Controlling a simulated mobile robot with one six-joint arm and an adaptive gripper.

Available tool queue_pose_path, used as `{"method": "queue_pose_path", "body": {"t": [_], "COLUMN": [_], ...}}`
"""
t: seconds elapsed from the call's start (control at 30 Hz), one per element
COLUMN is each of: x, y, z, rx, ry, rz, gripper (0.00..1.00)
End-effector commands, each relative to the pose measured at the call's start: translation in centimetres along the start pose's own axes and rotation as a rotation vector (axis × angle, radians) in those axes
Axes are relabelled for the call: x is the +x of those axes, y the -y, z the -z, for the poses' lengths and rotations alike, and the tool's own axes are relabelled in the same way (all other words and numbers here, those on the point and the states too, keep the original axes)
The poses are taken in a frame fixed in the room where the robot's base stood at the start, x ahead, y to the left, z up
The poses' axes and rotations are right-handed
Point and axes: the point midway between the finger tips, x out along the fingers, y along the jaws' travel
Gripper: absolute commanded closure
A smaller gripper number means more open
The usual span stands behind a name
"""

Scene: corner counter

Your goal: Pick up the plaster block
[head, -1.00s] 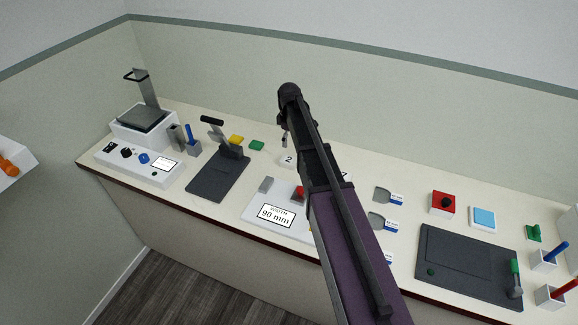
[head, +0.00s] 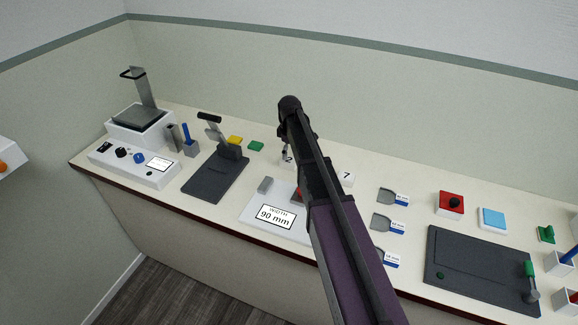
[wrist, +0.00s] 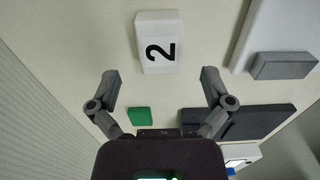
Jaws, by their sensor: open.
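A white block marked 2 (wrist: 158,42), which looks like plaster, lies on the counter in the wrist view, just beyond and between my fingertips. No contact with the block shows.
A white plate labelled width 90 mm (head: 251,212) with a grey block (head: 265,185) lies in front. A dark lever press (head: 215,182) stands left, near a green pad (head: 256,146). Small scoops (head: 386,196) and a dark board (head: 480,268) are right of my arm.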

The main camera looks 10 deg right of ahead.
Motion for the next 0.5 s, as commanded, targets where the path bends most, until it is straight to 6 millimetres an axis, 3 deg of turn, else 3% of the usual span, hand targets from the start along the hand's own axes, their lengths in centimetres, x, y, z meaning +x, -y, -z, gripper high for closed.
{"method": "queue_pose_path", "body": {"t": [0.5], "x": [0.61], "y": [0.02], "z": [0.02], "rx": [0.0], "ry": [0.0], "rz": [0.0], "gripper": [0.0]}}
